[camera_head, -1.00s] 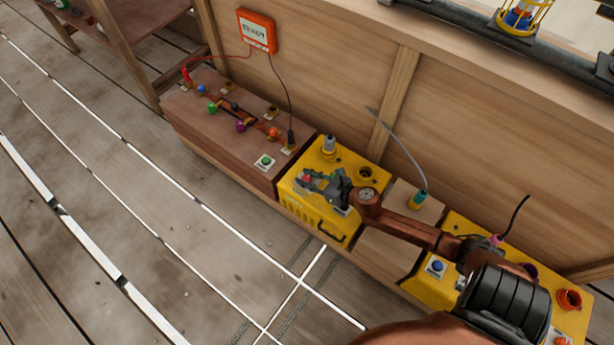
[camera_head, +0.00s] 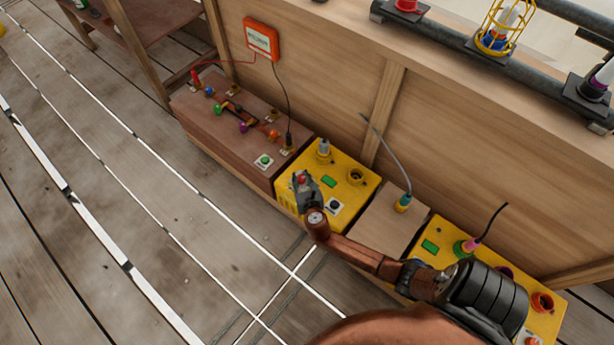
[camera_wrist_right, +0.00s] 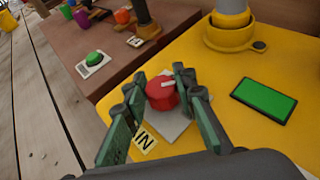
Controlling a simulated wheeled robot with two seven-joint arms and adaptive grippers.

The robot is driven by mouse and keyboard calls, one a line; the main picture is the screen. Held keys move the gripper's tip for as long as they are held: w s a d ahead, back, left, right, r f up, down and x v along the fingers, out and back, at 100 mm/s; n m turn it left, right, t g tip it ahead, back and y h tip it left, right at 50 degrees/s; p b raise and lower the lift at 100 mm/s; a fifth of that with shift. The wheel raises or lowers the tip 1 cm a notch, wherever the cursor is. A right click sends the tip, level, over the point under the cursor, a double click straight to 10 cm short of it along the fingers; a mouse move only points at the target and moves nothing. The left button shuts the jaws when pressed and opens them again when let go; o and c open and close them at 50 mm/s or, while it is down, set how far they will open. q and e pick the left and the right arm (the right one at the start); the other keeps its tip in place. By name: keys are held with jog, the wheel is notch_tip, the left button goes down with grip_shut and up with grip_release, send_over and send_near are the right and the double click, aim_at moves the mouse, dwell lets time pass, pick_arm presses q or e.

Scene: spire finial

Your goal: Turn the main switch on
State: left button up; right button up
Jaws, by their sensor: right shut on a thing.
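The main switch appears to be the red round knob (camera_wrist_right: 162,92) on a pale square plate, on top of a yellow box (camera_head: 288,203). A white pointer mark shows on its top, and a label reading "IN" (camera_wrist_right: 145,139) lies beside it. My right gripper (camera_wrist_right: 158,90) is shut on the red knob, with a finger on each side. In the head view the knob (camera_head: 301,178) is partly hidden by my right gripper (camera_head: 304,184). A green rectangular panel (camera_wrist_right: 276,101) sits on the yellow box beside the knob. My left gripper is not in view.
A brown box (camera_head: 225,135) with a green button (camera_head: 264,160) and colored plugs stands left. An orange meter (camera_head: 262,38) hangs on the wooden wall. A grey plug (camera_head: 324,150) stands behind the knob. A second yellow box (camera_head: 515,285) is to the right.

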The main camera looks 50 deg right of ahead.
jog(key=m+g+h, duration=0.2)
jog(key=shift+a+m+p, duration=0.2)
jog(key=shift+m+p, duration=0.15)
jog(key=shift+m, duration=0.05)
jog(key=shift+m+g+h, duration=0.9)
jog(key=shift+g, duration=0.1)
jog(key=m+g, duration=0.1)
jog(key=m+g+h+b, duration=0.1)
jog(key=shift+f+m+g, duration=0.2)
jog(key=shift+m+g, duration=0.1)
jog(key=shift+m+g+h+b, duration=0.5)
jog(key=shift+m+g+b, duration=0.1)
jog(key=shift+m+g, duration=0.45)
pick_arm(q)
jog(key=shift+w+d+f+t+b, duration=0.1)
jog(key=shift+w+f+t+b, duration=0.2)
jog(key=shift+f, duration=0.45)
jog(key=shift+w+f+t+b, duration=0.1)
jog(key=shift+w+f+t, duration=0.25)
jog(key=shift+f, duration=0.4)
pick_arm(e)
jog(key=shift+r+m+g, duration=0.1)
jog(key=shift+m+g, duration=0.55)
jog(key=shift+g, duration=0.2)
jog(key=shift+d, duration=0.1)
jog(key=o, duration=1.2)
jog(key=shift+r, duration=0.1)
jog(key=shift+c, duration=0.2)
